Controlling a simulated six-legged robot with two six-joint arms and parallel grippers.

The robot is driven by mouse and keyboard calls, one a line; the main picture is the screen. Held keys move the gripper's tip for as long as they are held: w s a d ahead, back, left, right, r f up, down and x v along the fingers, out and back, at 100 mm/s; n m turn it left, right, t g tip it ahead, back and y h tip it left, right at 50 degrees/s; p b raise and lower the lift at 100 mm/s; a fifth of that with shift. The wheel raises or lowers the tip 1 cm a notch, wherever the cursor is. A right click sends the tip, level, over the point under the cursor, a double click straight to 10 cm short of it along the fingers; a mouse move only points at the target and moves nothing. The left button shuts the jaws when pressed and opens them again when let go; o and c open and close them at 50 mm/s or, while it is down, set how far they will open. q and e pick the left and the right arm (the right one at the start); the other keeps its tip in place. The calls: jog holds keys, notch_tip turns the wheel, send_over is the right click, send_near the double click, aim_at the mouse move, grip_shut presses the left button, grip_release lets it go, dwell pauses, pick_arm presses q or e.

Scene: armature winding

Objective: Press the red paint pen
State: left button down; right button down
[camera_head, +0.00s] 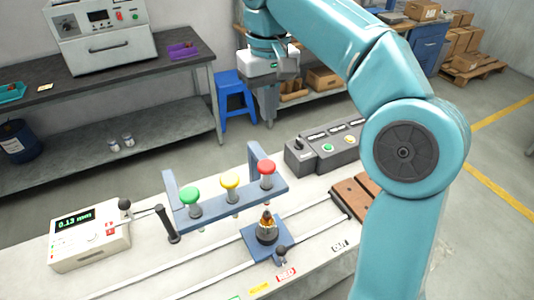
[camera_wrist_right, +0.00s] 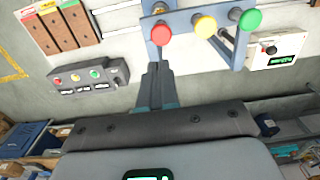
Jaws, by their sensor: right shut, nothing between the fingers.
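The red paint pen (camera_head: 267,167) stands at the right end of a blue-grey rack (camera_head: 228,206), beside the yellow pen (camera_head: 230,180) and the green pen (camera_head: 190,195). In the right wrist view the red pen's round cap (camera_wrist_right: 161,34) shows just beyond my fingertips. My right gripper (camera_head: 270,114) points down behind and above the red pen, apart from it in the head view. Its fingers (camera_wrist_right: 157,68) are together with nothing between them. My left gripper is in neither view.
An armature on a blue base (camera_head: 266,238) sits in front of the rack. A white meter box (camera_head: 89,235) with a display stands left, a grey button panel (camera_head: 325,148) right, and brown blocks (camera_head: 352,197) beyond the rails. My right arm fills the right side.

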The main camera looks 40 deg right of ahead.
aim_at(267, 165)
jog(key=f, duration=0.8)
jog(key=f+b, duration=0.1)
jog(key=f, duration=0.3)
jog(key=shift+w+a+f, duration=0.15)
jog(key=shift+w+f, duration=0.15)
jog(key=shift+f, duration=0.1)
jog(key=shift+s+f, duration=0.1)
